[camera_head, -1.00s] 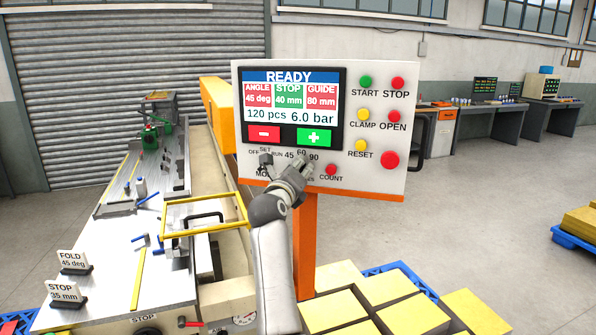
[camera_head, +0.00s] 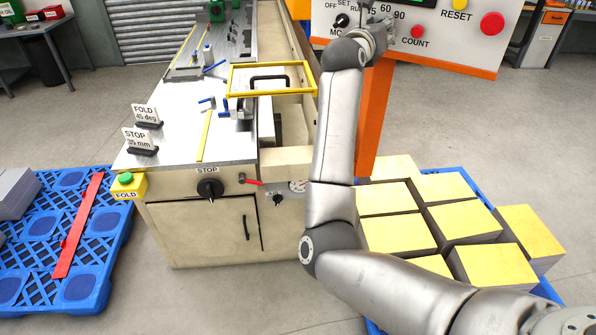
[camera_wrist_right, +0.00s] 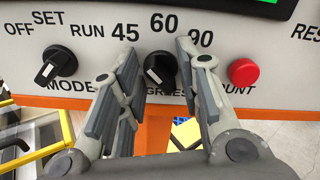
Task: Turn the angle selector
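The angle selector is a black knob (camera_wrist_right: 160,68) on the white control panel, below the printed 45, 60 and 90. A pale line shows on its face; I cannot tell which number it points at. In the right wrist view my right gripper (camera_wrist_right: 157,62) is open, one finger on each side of the knob. Gaps seem to remain between fingers and knob; contact is unclear. In the head view my right gripper (camera_head: 374,30) reaches the panel's lower edge and hides the knob. My left gripper is not in view.
The black MODE knob (camera_wrist_right: 57,62) is left of the selector, and the red COUNT button (camera_wrist_right: 243,71) is close to its right. A yellow frame guard (camera_head: 231,80) stands on the bench at left. Yellow-topped stacks (camera_head: 447,187) stand below the panel.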

